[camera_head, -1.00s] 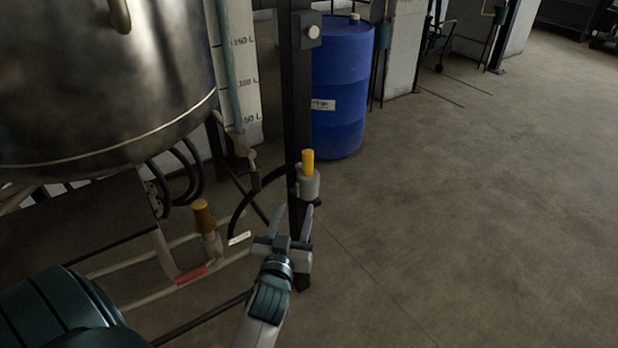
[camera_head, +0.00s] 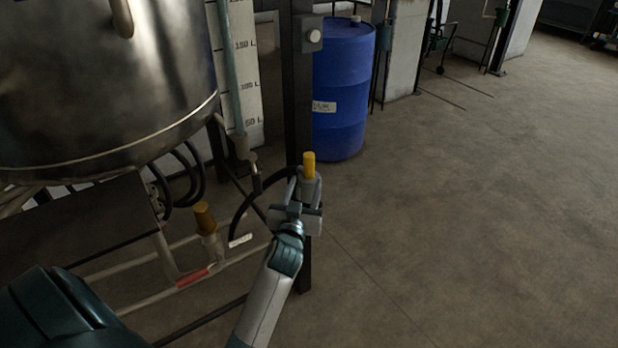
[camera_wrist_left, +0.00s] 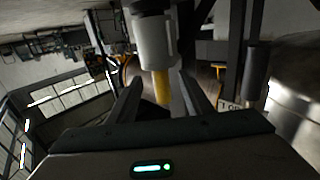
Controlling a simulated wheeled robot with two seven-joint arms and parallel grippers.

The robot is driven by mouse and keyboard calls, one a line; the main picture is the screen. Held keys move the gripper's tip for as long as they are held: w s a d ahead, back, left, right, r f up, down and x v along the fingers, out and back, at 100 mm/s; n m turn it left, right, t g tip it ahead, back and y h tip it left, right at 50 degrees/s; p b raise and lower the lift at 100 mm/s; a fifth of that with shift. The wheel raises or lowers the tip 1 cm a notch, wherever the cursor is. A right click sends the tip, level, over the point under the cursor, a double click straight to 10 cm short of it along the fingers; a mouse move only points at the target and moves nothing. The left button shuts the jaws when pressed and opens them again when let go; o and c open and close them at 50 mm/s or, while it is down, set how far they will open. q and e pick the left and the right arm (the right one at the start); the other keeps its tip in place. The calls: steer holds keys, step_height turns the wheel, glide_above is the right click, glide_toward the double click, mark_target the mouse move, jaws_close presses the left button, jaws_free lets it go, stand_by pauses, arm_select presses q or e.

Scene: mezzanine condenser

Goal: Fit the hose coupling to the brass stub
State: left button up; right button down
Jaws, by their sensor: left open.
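What looks like the hose coupling (camera_head: 309,163), a grey cylinder with a yellow top, sits upright at the dark post. My left gripper (camera_head: 304,185) is open, its fingers on either side of the grey body. In the left wrist view, the yellow part (camera_wrist_left: 161,86) and the grey body (camera_wrist_left: 154,42) appear between and beyond the open fingers; contact cannot be told. What looks like the brass stub (camera_head: 204,217), a brownish-gold upright piece, stands on the pale pipework at the lower left. My right gripper is not in view.
A large steel vessel (camera_head: 100,80) fills the upper left. The dark post (camera_head: 299,100) stands right behind my gripper. A black hose (camera_head: 238,210) loops left of it. A red-sleeved pipe (camera_head: 192,277) lies low. A blue drum (camera_head: 342,90) stands behind; the right floor is clear.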

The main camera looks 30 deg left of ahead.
mark_target(308, 175)
arm_select(q)
steer(key=shift+w+a, duration=0.1)
steer(key=shift+w, duration=0.1)
steer(key=shift+x, duration=2.9)
steer(key=shift+r, duration=0.1)
jaws_close()
